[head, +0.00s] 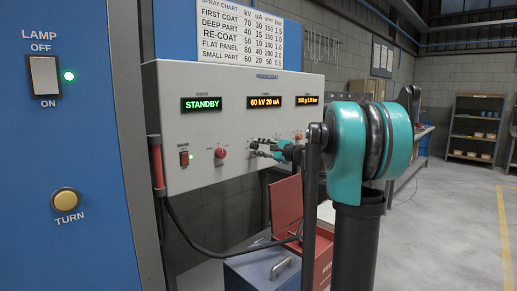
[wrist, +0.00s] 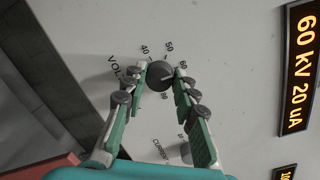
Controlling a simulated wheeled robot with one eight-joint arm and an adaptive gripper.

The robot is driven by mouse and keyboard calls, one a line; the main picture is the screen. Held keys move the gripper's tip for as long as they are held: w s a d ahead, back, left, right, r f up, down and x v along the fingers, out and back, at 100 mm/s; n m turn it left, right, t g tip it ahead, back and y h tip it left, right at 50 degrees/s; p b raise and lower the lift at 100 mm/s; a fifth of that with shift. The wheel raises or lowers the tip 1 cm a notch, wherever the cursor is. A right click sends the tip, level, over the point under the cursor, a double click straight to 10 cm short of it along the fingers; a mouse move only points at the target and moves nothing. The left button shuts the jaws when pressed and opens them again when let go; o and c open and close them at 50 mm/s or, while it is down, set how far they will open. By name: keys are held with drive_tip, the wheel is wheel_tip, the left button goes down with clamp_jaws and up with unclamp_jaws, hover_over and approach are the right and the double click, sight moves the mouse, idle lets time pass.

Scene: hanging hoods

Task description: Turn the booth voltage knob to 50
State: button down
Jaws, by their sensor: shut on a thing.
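The dark round voltage knob (wrist: 160,74) is on the pale panel in the wrist view, with scale numbers 40, 50 and 60 around its upper side. A pale line on the knob's face points to the right in the picture. The lettering beside it begins "VOL", partly covered by a finger. My gripper (wrist: 161,77) has its teal and grey fingers on either side of the knob, shut on it. In the head view my gripper (head: 256,149) is at the panel's lower middle, and the knob is too small to make out. The orange display (head: 278,101) reads 60 kV 20 uA.
The control panel (head: 200,140) also has a green STANDBY display (head: 201,104), a red knob (head: 220,153) and a red switch (head: 184,158). A second knob, marked CURRENT (wrist: 186,152), is close to my right finger. A red toolbox (head: 287,205) is below the panel.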

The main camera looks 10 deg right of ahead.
drive_tip(key=shift+n, duration=0.4)
drive_tip(key=n, duration=0.8)
drive_tip(key=shift+h, duration=0.4)
drive_tip(key=shift+n, duration=0.3)
drive_tip(key=c, duration=1.2)
unclamp_jaws()
drive_tip(key=shift+s, duration=0.1)
drive_tip(key=v, duration=1.2)
drive_tip(key=shift+r, duration=0.15)
